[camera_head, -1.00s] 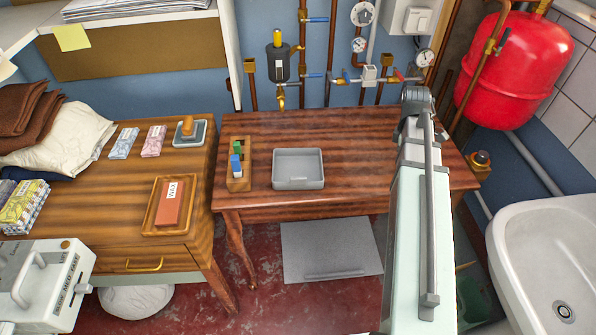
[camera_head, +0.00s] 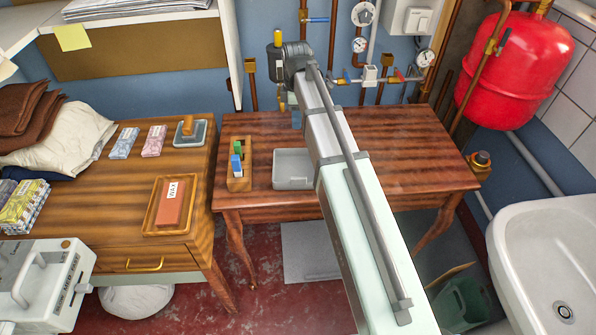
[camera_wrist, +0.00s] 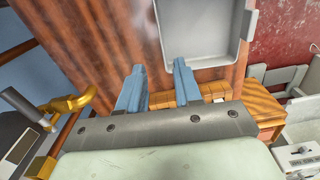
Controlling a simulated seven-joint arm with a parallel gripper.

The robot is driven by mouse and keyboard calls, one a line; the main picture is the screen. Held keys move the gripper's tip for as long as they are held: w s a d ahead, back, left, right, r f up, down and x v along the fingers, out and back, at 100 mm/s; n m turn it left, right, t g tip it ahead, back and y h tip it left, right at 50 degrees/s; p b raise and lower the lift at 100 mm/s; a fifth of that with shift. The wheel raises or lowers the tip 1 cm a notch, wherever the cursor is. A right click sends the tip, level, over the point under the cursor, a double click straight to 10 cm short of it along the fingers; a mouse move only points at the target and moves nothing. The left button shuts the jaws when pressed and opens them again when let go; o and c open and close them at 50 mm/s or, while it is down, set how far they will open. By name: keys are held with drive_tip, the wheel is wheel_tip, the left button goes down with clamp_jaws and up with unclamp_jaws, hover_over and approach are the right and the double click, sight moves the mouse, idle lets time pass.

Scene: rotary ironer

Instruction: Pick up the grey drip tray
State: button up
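The grey drip tray (camera_head: 290,168) is a shallow square tray lying on the wooden table (camera_head: 400,150). In the head view my arm covers its right side. It also shows at the upper right of the wrist view (camera_wrist: 243,30), cut off by the frame edge.
A brass tap (camera_wrist: 70,104) and pipework (camera_head: 372,80) are at the wall behind the table, near my gripper. The table's right side is clear.

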sight(298, 149)
drive_tip(key=shift+d+f, duration=0.15)
drive_tip(key=shift+f, duration=6.65)
clamp_jaws()
